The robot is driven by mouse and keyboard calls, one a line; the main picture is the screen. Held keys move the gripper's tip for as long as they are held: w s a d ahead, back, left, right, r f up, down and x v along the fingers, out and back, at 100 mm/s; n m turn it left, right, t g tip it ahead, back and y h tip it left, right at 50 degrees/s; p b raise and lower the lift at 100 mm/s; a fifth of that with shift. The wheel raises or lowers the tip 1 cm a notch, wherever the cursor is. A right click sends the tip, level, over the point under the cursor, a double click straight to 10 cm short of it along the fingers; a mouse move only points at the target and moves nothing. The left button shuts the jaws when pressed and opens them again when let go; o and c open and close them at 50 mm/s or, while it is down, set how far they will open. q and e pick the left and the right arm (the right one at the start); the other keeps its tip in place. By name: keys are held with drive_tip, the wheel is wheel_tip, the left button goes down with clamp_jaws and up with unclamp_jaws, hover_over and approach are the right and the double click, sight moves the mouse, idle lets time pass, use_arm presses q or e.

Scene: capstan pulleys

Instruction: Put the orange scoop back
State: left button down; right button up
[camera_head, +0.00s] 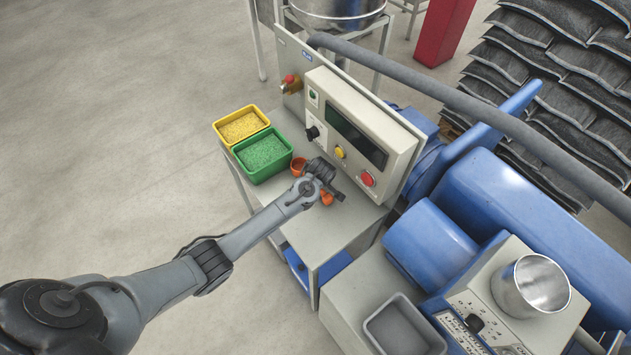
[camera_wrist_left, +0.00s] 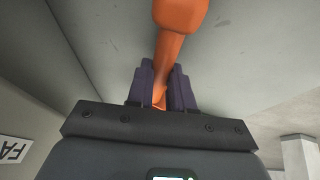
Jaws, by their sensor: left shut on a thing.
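The orange scoop shows in the left wrist view (camera_wrist_left: 178,22), with its handle running between the two dark purple fingers and a thicker end at the top edge. My left gripper (camera_wrist_left: 164,80) is shut on that handle. In the head view my left gripper (camera_head: 327,182) is over the grey cabinet top, in front of the control box. An orange cup-like part (camera_head: 298,166) shows on its left and another orange part (camera_head: 327,197) just below it. I cannot tell if both belong to one scoop. My right gripper is not in view.
A green bin (camera_head: 262,155) of green pellets and a yellow bin (camera_head: 241,126) of yellow pellets stand left of my gripper. The control box (camera_head: 357,133) with buttons stands close behind it. Blue machinery (camera_head: 430,243) is at right. The cabinet top (camera_head: 336,232) is clear toward the front.

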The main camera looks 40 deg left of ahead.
use_arm(q)
drive_tip(key=shift+w+f, duration=0.15)
drive_tip(key=shift+w, duration=0.1)
drive_tip(key=c, duration=1)
unclamp_jaws()
drive_tip(key=shift+s+d+r, duration=0.15)
drive_tip(key=shift+d+r, duration=0.05)
drive_tip(key=shift+r, duration=0.4)
drive_tip(key=v, duration=1)
drive_tip(key=s+d+f+m+h, duration=0.1)
drive_tip(key=s+d+m, duration=0.3)
drive_tip(key=s, duration=0.3)
drive_tip(key=s+d+f+m+h, duration=0.2)
drive_tip(key=s+d+m, duration=0.25)
drive_tip(key=s, duration=0.25)
drive_tip(key=s+r+m, duration=0.2)
drive_tip(key=s+m, duration=0.2)
drive_tip(key=s, duration=0.3)
drive_tip(key=s+d+r+m+h, duration=0.1)
drive_tip(key=s+r+m, duration=0.1)
drive_tip(key=s+m, duration=0.3)
drive_tip(key=s, duration=0.2)
drive_tip(key=shift+s+d+r, duration=0.2)
drive_tip(key=shift+s+r, duration=0.05)
drive_tip(key=shift+s, duration=0.1)
